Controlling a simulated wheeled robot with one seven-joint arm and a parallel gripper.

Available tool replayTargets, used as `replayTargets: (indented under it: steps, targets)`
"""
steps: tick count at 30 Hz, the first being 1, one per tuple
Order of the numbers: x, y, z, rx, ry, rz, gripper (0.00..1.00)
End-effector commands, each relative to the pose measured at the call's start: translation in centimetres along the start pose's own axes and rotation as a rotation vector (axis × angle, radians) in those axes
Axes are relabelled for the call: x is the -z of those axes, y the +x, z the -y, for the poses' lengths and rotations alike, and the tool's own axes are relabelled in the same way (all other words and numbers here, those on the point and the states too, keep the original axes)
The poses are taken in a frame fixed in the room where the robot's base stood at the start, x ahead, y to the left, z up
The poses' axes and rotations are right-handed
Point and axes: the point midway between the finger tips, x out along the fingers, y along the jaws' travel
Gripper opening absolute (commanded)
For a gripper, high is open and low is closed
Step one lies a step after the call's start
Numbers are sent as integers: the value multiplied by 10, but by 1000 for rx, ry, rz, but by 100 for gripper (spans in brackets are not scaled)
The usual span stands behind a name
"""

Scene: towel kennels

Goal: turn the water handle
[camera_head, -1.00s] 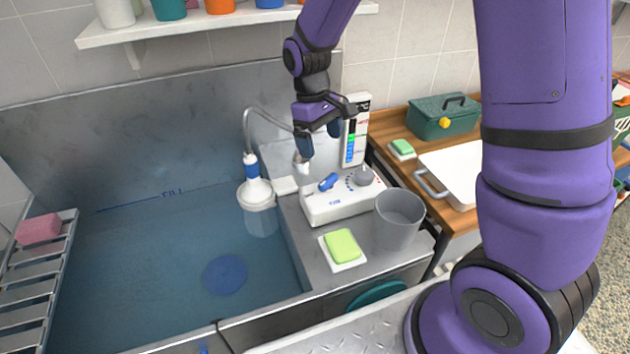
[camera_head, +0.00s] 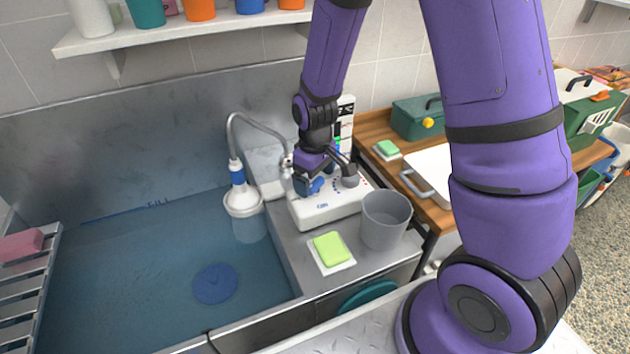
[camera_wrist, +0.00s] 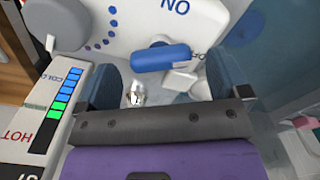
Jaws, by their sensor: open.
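The water handle (camera_wrist: 161,57) is a short blue bar on the white control box (camera_head: 327,210). In the wrist view it lies across the gap between my two dark blue fingers, with ON marked above and OFF at its right end. My gripper (camera_wrist: 160,70) is open, one finger to each side of the handle; I see no clear contact. In the head view my gripper (camera_head: 318,176) is down over the left part of the box and partly hides the handle.
A grey dial (camera_wrist: 58,27) sits beside the handle. A bent hose with a spray head (camera_head: 243,199) hangs left over the water-filled sink (camera_head: 140,270). A grey cup (camera_head: 385,220) and green sponge (camera_head: 331,248) stand in front. A temperature panel (camera_wrist: 55,115) rises behind the box.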

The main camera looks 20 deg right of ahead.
Motion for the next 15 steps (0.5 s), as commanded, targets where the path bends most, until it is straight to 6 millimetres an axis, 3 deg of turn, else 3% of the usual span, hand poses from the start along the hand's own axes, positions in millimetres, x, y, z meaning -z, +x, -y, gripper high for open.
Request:
replayTargets:
  steps: [6,15]
  targets:
    - [0,14,0,0,1,1,94]
    - [0,15,0,0,0,0,94]
